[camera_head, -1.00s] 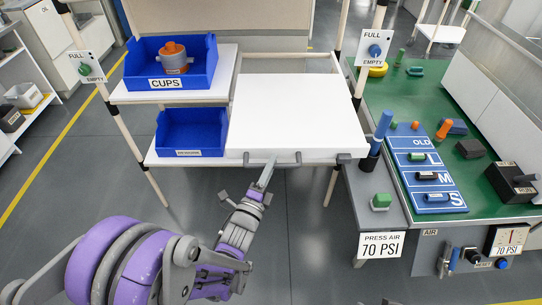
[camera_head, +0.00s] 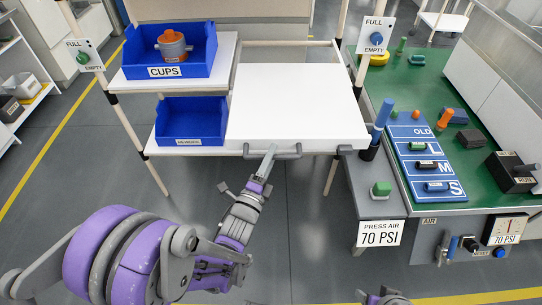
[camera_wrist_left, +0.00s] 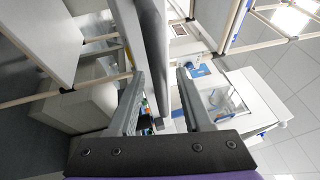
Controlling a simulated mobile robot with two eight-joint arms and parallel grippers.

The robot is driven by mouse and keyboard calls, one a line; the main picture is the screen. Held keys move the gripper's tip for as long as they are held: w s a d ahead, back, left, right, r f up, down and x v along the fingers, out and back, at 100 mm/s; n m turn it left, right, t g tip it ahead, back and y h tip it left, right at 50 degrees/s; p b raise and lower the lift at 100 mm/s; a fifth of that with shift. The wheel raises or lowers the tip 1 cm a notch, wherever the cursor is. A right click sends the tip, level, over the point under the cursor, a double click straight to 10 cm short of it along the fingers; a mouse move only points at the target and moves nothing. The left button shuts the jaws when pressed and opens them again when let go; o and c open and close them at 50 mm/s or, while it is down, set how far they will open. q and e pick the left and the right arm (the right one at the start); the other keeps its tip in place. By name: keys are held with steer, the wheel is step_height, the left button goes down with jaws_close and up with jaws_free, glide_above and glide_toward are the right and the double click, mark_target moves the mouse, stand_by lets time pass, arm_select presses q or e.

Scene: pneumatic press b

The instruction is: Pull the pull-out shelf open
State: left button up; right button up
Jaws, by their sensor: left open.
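The white pull-out shelf (camera_head: 295,105) sits in the right part of the rack, with its front about level with the front of the fixed shelf beside it. Its grey bar handle (camera_head: 289,156) runs along the front edge. My left gripper (camera_head: 269,160) is at the left part of this handle. In the left wrist view the grey handle bar (camera_wrist_left: 150,50) runs between the two open fingers of my left gripper (camera_wrist_left: 160,85). The fingers do not look clamped on it. My right gripper's fingers are not visible.
Blue bins stand left of the shelf: the cups bin (camera_head: 170,50) above, another bin (camera_head: 191,122) below. A green-topped workbench (camera_head: 470,100) and a grey side ledge (camera_head: 375,207) stand close on the right. The floor before the shelf is clear.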

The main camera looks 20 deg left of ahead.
arm_select(q)
steer(key=b+v, duration=0.1)
steer(key=v, duration=0.9)
steer(key=shift+s+b, duration=0.35)
steer(key=shift+b, duration=0.05)
steer(key=shift+a+f, duration=0.1)
steer(key=shift+f, duration=0.05)
